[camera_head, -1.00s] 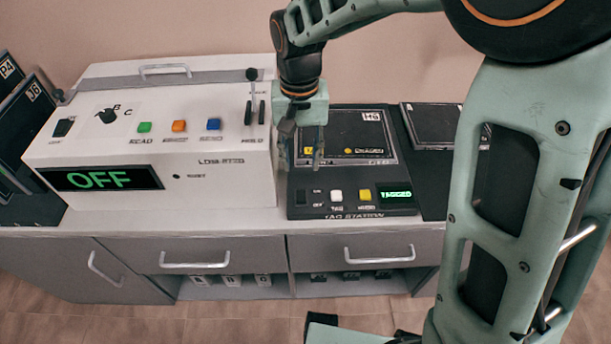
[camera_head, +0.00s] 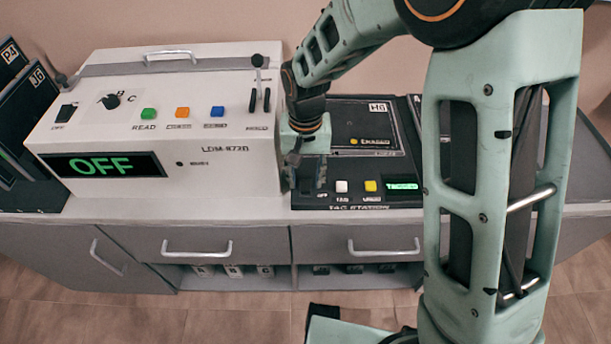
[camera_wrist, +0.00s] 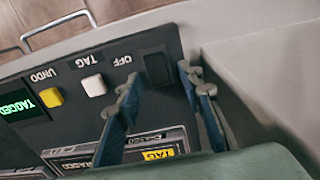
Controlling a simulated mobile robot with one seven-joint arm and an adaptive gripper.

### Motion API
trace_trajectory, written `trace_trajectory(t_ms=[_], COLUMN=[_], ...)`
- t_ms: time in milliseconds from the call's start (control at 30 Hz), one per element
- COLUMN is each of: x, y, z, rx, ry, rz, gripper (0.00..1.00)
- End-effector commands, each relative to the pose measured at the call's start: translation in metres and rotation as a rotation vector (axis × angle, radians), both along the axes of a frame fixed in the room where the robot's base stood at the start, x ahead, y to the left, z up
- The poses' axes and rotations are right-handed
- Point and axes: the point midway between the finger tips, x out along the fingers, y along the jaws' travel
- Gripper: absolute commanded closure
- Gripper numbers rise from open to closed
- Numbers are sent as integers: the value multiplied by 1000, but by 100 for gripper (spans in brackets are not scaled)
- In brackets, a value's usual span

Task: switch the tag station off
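The tag station (camera_head: 408,200) is a dark panel on the counter, right of the white machine. Its green display (camera_head: 403,185) is lit; in the wrist view it reads TAGGED (camera_wrist: 15,106). Its black rocker switch (camera_wrist: 157,67), labelled OFF, shows in the wrist view beside a white TAG button (camera_wrist: 94,85) and a yellow UNDO button (camera_wrist: 50,97).
A dark cassette labelled H6 (camera_head: 372,120) lies on the station behind the buttons. The white machine (camera_head: 225,180), showing OFF, stands close on the left of my gripper. Dark cassettes (camera_head: 35,100) stand at far left. Drawers (camera_head: 350,262) are below the counter.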

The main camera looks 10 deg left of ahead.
Motion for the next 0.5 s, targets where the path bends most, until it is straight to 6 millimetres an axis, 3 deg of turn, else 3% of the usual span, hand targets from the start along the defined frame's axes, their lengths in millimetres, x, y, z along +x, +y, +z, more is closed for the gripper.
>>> trace_trajectory(t_ms=[67, 333, 500], x=[0, 0, 0], y=[0, 0, 0], z=[0, 0, 0], rx=[0, 0, 1], ry=[0, 0, -5], rz=[0, 0, 0], gripper=[70, 99, 100])
